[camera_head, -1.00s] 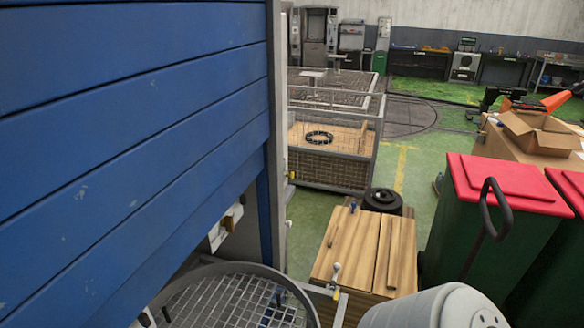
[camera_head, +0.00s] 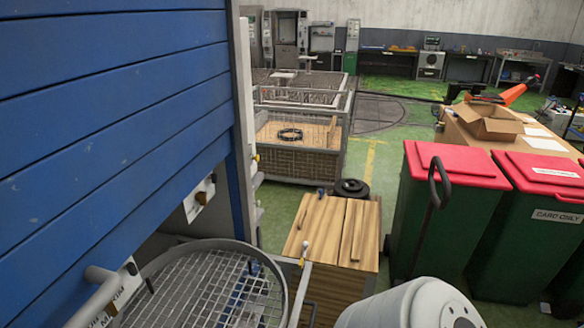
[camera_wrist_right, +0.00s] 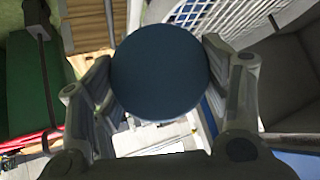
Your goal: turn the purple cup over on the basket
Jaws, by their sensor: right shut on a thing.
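In the right wrist view, my right gripper (camera_wrist_right: 163,82) is shut on a round, dark blue-looking thing (camera_wrist_right: 158,62), its flat round face towards the camera. It fits the cup, but its colour reads more blue than purple, and its sides and rim are hidden. A round metal mesh basket (camera_head: 143,285) with a grey rim is at the bottom left of the head view. A pale mesh (camera_wrist_right: 215,17) shows behind the held thing in the wrist view; I cannot tell whether it is the same basket. My left gripper is not in view.
A blue slatted wall (camera_head: 110,110) fills the left. A wooden crate (camera_head: 328,230) stands right of the mesh basket. Green bins with red lids (camera_head: 455,160) stand on the right. A wire cage (camera_head: 300,160) is farther back. Green floor is open between.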

